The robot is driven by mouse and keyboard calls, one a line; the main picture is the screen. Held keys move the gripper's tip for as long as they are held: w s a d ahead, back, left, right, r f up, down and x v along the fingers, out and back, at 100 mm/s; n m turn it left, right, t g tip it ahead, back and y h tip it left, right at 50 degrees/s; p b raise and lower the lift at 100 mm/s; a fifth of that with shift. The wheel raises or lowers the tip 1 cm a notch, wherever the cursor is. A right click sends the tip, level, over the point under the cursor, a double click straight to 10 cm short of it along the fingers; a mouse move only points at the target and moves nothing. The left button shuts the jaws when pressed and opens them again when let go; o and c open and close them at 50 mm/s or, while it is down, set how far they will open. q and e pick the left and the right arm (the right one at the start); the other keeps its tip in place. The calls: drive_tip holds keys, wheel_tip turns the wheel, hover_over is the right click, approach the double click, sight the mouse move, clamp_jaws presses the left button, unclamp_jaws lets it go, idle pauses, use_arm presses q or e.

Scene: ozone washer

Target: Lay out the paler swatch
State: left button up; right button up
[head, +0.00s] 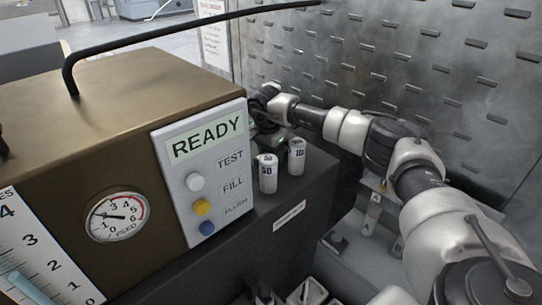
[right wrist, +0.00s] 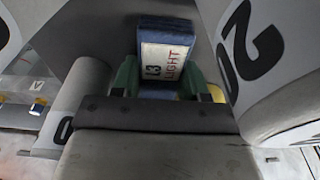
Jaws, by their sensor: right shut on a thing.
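In the right wrist view, a blue swatch block (right wrist: 168,58) with a white label reading "L3 LIGHT" stands between the green-tipped fingers of my right gripper (right wrist: 161,84). The gripper is shut on it. In the head view my right arm reaches in from the right, and its gripper (head: 283,152) is behind two white numbered cylinders, mostly hidden by them and the machine panel. The swatch cannot be made out there. A darker swatch to compare with is not visible. My left gripper is not in view.
White cylinders, one marked 50 (head: 267,174) and another (head: 297,157), stand on the dark ledge (head: 318,172) close to the gripper. The brown machine (head: 120,100) with its READY panel (head: 205,150) fills the left. A perforated metal wall (head: 400,60) stands behind the arm.

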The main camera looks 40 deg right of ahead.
drive_tip(key=shift+r, duration=0.1)
wheel_tip(320, 180, up, 11)
drive_tip(key=b, duration=0.3)
drive_tip(key=s+d+b, duration=0.2)
drive_tip(key=s+d, duration=0.1)
drive_tip(key=s, duration=0.5)
drive_tip(key=s+d+b, duration=0.2)
drive_tip(key=s+d, duration=0.1)
drive_tip(key=s, duration=0.6)
drive_tip(key=shift+r, duration=0.45)
